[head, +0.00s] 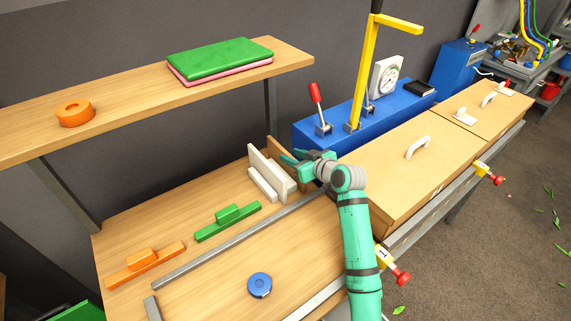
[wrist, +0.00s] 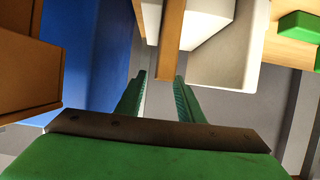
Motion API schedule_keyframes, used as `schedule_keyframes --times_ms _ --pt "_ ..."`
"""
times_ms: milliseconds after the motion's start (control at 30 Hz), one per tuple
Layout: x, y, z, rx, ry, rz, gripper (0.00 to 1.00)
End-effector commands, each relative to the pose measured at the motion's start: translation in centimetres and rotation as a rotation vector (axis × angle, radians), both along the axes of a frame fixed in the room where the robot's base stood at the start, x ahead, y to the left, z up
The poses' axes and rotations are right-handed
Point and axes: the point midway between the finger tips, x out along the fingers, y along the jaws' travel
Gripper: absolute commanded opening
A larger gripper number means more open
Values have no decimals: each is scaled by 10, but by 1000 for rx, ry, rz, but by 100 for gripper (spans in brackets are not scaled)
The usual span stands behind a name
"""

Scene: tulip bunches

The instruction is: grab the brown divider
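The brown divider (head: 275,149) stands upright on the wooden bench, just behind the white divider (head: 270,173). My gripper (head: 289,160) is at its right end and hides part of it. In the wrist view the brown divider (wrist: 172,40) is a narrow upright strip whose end shows ahead of my fingertips (wrist: 160,77), nearer the right finger. The fingers are apart with a visible gap. I cannot tell whether either finger touches the divider. The white divider (wrist: 228,50) also shows right of it in the wrist view.
A green divider (head: 228,221) and an orange divider (head: 146,263) stand to the left on the bench. A blue round object (head: 260,285) lies in front. A wooden box with a white handle (head: 418,147) and a blue base (head: 340,137) are close on the right.

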Motion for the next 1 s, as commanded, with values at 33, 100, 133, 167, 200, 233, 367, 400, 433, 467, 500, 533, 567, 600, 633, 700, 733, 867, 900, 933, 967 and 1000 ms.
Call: schedule_keyframes --times_ms 33,100,133,167,200,233,367,400,433,467,500,533,567,600,633,700,733,867,900,933,967,1000 --pt "2 2 -1 -1 1 0 34" --pt "3 3 -2 -1 1 0 34" --pt "4 3 -2 -1 1 0 34" --pt "4 3 -2 -1 1 0 34" --pt "4 3 -2 -1 1 0 34" --pt "3 3 -2 0 0 0 34" --pt "3 3 -2 0 0 0 18" --pt "3 3 -2 -1 -1 0 8" --pt "3 3 -2 -1 -1 0 1" --pt "3 3 -2 -1 -1 0 0" --pt "3 3 -2 -1 -1 0 0" --pt "3 3 -2 -1 -1 0 0" --pt "3 3 -2 -1 -1 0 0" --pt "3 3 -2 -1 -1 0 0" --pt "3 3 -2 -1 -1 0 0" --pt "3 3 -2 -1 -1 0 0" --pt "3 3 -1 -1 -1 0 0" --pt "3 3 2 -1 -2 1 0" --pt "3 3 4 -1 -2 1 0" --pt "4 3 6 -2 -2 1 0" --pt "4 3 8 -2 -4 2 0" --pt "4 3 12 -2 -4 2 0"
